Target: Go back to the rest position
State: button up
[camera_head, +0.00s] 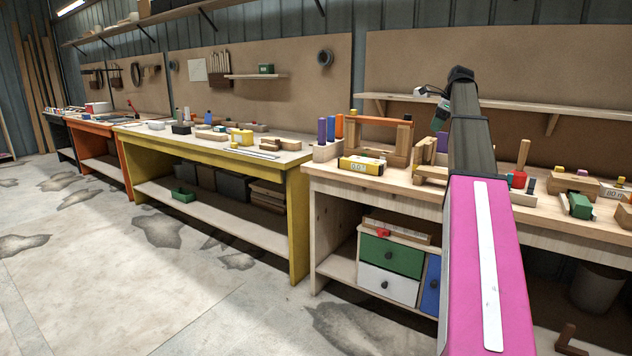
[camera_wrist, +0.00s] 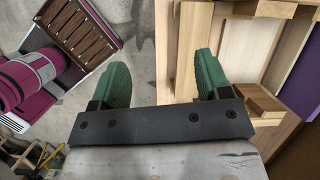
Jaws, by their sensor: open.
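My gripper (camera_wrist: 162,78) is open in the wrist view, its two green fingers wide apart with nothing between them. In the head view my arm reaches forward over the natural-wood workbench (camera_head: 335,178), and the gripper (camera_head: 440,112) shows small and partly hidden left of the arm, above the bench top. No object is held.
A wooden frame (camera_head: 382,122) stands on the bench, left of my arm, with coloured cylinders (camera_head: 331,128) beside it. A shelf (camera_head: 520,112) runs along the wall behind. Blocks (camera_head: 578,204) lie to the right. The floor (camera_head: 120,260) at left is open.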

jog(key=s+a+f+n, duration=0.3)
jog(key=a+f, duration=0.2)
jog(key=f, duration=0.6)
jog(key=s+a+f+n+g+h, duration=0.1)
jog(key=s+a+f+n, duration=0.35)
jog(key=f, duration=0.65)
jog(key=s+a+f+n, duration=0.25)
jog(key=a+f, duration=0.25)
jog(key=f, duration=0.6)
jog(key=s+a+f+n, duration=0.3)
jog(key=s+f+n, duration=0.1)
jog(key=s+f, duration=0.3)
jog(key=s+a+f+n+g+h, duration=0.1)
jog(key=s+a+f+n, duration=0.3)
jog(key=s+f, duration=0.4)
jog(key=s+a+f+n+h, duration=0.1)
jog(key=s+a+f+n, duration=0.2)
jog(key=s+f, duration=0.4)
jog(key=shift+s+a+f+n, duration=0.15)
jog(key=shift+s+a+n, duration=0.2)
jog(key=shift+n, duration=0.55)
